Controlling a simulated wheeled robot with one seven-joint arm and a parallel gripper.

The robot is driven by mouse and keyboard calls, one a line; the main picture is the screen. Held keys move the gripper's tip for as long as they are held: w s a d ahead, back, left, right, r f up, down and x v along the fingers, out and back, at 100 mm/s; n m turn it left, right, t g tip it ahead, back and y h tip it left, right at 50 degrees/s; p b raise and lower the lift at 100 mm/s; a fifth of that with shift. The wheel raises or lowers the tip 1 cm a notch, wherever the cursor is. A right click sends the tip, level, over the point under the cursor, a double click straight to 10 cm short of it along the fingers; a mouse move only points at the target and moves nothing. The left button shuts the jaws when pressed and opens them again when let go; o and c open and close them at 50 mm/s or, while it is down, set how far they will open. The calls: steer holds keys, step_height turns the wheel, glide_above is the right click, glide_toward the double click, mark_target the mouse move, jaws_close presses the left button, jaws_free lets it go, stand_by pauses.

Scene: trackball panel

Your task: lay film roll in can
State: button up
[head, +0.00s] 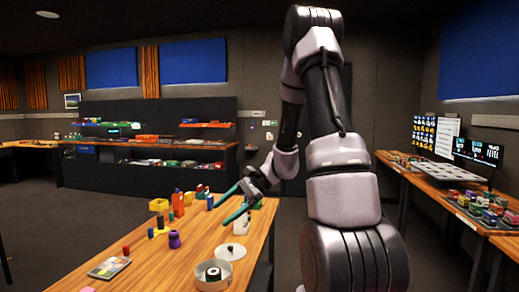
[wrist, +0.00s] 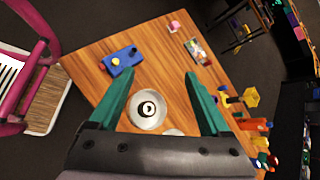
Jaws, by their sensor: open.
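A round silver can (head: 201,285) stands open on the wooden table in the head view's lower middle. A film roll (head: 213,273), dark with a white ring, appears to lie inside it. A flat round silver lid (head: 230,252) lies beside the can. In the wrist view, the can (wrist: 137,119) and film roll (wrist: 148,108) show between the fingers, and the lid (wrist: 173,132) is mostly hidden by my gripper. My gripper (head: 219,216), with teal fingers, is open and empty above the table, apart from the can and roll (wrist: 161,78).
The table (head: 150,270) also bears a purple figure (head: 174,239), a small tray (head: 109,267) and several coloured blocks towards the back. A pink-framed chair (wrist: 45,100) stands beside the table. Table surface around the can is largely free.

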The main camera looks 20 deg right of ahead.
steer(key=s+d+r+n+t+h, duration=0.1)
steer(key=s+r+n+h, duration=0.3)
steer(key=s+r, duration=0.5)
steer(key=s+d+r+n+t+h, duration=0.2)
steer(key=s+r+n+t+h, duration=0.2)
steer(key=s+r, duration=0.6)
step_height(320, 180, up, 3)
steer(key=shift+n, duration=0.9)
